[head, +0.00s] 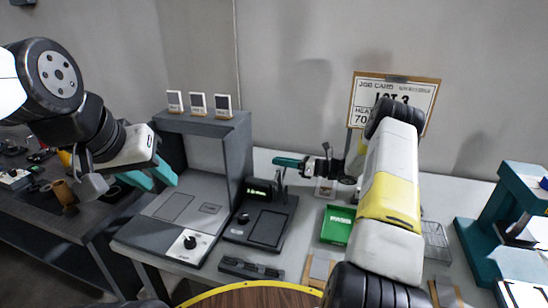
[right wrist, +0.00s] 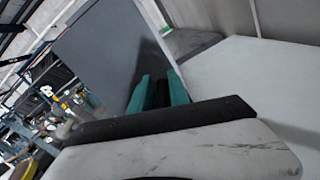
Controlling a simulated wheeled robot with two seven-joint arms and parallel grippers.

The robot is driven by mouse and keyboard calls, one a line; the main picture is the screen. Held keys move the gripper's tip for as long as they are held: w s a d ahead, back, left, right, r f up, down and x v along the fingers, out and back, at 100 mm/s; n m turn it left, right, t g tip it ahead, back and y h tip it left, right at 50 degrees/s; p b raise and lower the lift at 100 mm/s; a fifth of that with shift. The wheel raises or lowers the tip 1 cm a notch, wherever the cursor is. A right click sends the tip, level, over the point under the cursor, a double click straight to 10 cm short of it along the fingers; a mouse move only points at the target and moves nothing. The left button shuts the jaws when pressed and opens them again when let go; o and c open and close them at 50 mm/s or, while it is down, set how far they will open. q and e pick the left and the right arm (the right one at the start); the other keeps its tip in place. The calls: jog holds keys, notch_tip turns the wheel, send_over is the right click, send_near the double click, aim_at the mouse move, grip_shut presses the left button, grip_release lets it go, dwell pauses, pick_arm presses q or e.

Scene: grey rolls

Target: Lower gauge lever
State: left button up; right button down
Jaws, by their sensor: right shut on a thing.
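The gauge (head: 258,222) is a black unit with a flat plate, a knob and a small lit green display, on the table in the middle of the head view. A slim dark upright (head: 280,181) rises at its back right; the lever's handle is largely hidden by my fingers. My right gripper (head: 289,162) reaches in from the right at the top of that upright, its teal fingers shut on the lever. In the right wrist view the teal fingers (right wrist: 158,92) have a dark part between them. My left gripper (head: 151,179) is open and empty, left of the grey booth.
The grey booth (head: 238,155) stands just left of the gauge, with several small cards on top. A green tray (head: 337,226) and a job card board (head: 392,97) are to the right. A dark bar (head: 250,269) lies in front of the gauge. A teal machine (head: 485,232) stands far right.

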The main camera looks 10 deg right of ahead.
aim_at(279, 173)
jog(key=shift+s+d+n, duration=0.1)
jog(key=shift+d+n, duration=0.15)
jog(key=shift+n, duration=0.05)
dwell(0.5)
jog(key=shift+s+a+r+n, duration=0.55)
jog(key=shift+s+a+n, duration=0.35)
jog(key=shift+s+n, duration=1.1)
jog(key=shift+s+a+r+n, duration=0.55)
jog(key=shift+s+a+n, duration=0.3)
jog(key=shift+s+n, duration=1.1)
jog(key=shift+s+a+r+n, duration=0.55)
jog(key=shift+s+a+n, duration=0.35)
jog(key=shift+s+n, duration=1.1)
jog(key=shift+w+n, duration=0.45)
jog(key=c, duration=1.4)
grip_release()
jog(key=shift+o, duration=0.2)
jog(key=shift+a+r, duration=0.1)
jog(key=shift+a, duration=0.05)
